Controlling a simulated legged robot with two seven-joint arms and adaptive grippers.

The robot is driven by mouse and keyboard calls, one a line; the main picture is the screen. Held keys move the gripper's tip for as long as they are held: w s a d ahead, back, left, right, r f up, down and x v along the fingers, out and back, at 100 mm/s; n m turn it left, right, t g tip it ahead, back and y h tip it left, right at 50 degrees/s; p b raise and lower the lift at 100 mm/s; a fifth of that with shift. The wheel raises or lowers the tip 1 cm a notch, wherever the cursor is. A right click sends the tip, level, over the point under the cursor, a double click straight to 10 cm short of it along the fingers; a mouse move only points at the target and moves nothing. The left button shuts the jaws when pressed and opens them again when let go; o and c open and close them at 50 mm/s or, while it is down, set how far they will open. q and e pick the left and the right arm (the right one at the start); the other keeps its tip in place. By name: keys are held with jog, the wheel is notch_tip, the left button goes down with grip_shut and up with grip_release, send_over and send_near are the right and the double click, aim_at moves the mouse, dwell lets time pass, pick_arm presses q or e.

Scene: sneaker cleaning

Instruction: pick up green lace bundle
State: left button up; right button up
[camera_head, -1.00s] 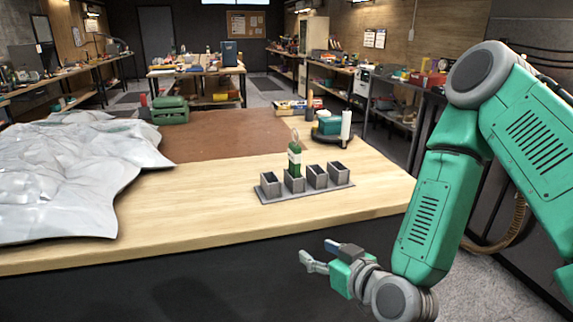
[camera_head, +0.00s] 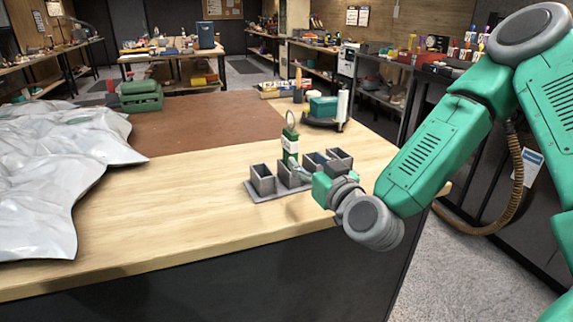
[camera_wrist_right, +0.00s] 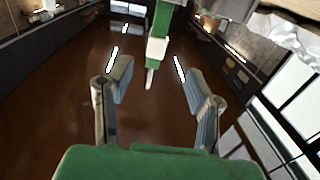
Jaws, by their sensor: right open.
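The green lace bundle (camera_head: 290,147) stands upright in one compartment of a grey holder (camera_head: 264,198). It has a white band and a loop at its top. In the right wrist view the bundle (camera_wrist_right: 158,45) shows ahead of and between the two fingers. My right gripper (camera_head: 302,171) is beside the bundle, on its right, low over the holder. It is open, with fingers apart, in the right wrist view (camera_wrist_right: 160,85). It partly hides the holder's right compartments in the head view. My left gripper is not in view.
A crumpled silver sheet (camera_head: 50,165) covers the table's left side. A brown mat (camera_head: 205,130) lies behind the holder, with a green case (camera_head: 140,96) at its far left. A dark tray with a teal box (camera_head: 323,107) stands at the back right. The front wood surface (camera_head: 160,215) is clear.

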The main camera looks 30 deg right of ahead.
aim_at(294, 149)
jog(key=w, duration=0.1)
jog(key=w+d, duration=0.1)
jog(key=w, duration=0.1)
jog(key=w+d, duration=0.1)
jog(key=w, duration=0.1)
jog(key=shift+w+f, duration=0.15)
jog(key=w, duration=0.3)
jog(key=shift+w+a+f, duration=0.1)
jog(key=shift+w+a, duration=0.25)
jog(key=shift+a, duration=0.05)
jog(key=shift+w+d, duration=0.2)
jog(key=shift+w, duration=0.25)
jog(key=shift+d, duration=0.35)
jog(key=shift+d+f, duration=0.15)
grip_shut()
jog(key=shift+a, duration=0.45)
jog(key=shift+r, duration=0.3)
